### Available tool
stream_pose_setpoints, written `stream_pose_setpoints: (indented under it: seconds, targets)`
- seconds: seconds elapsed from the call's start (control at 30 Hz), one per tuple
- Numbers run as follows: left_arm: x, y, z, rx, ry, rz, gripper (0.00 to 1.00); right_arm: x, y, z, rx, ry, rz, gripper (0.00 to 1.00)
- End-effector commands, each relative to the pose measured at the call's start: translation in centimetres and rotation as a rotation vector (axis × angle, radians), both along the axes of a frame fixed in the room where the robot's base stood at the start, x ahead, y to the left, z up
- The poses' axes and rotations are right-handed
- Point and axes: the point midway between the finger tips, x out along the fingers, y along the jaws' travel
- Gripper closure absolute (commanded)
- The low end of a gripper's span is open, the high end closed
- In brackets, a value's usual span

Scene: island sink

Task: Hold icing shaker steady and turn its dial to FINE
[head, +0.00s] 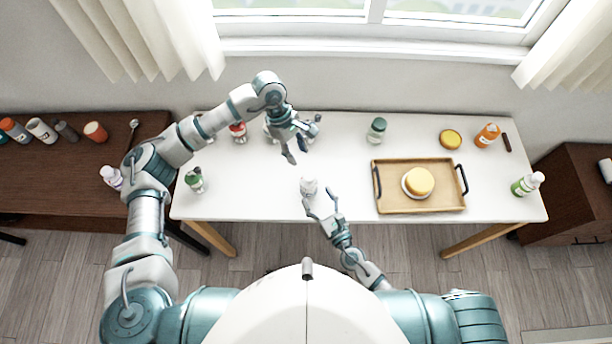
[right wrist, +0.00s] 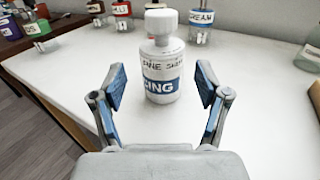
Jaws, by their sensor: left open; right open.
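The icing shaker (head: 309,187) is a small white bottle standing upright near the front edge of the white table. In the right wrist view the shaker (right wrist: 162,72) shows a white knob-like top, a band of lettering and a blue label reading "ING". My right gripper (head: 321,200) is open, its fingers on either side in front of the shaker and apart from it; its blue pads (right wrist: 163,105) also show in the right wrist view. My left gripper (head: 298,150) is open and empty, above the table behind the shaker. The dial's setting is not readable.
A wooden tray (head: 446,204) with a yellow-topped cake (head: 419,181) lies right of the shaker. A green-capped jar (head: 377,130) stands behind, and another green-topped container (head: 195,180) at the left. Orange (head: 488,135) and green (head: 527,184) bottles stand at the right. Table around the shaker is clear.

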Motion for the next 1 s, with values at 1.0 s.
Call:
stream_pose_setpoints:
  seconds: [1.0]
  targets:
    - [-0.1, -0.1, 0.0, 0.001, -0.001, -0.001, 0.58, 7.8, 4.3, 0.0, 0.001, 0.0, 0.0, 0.61]
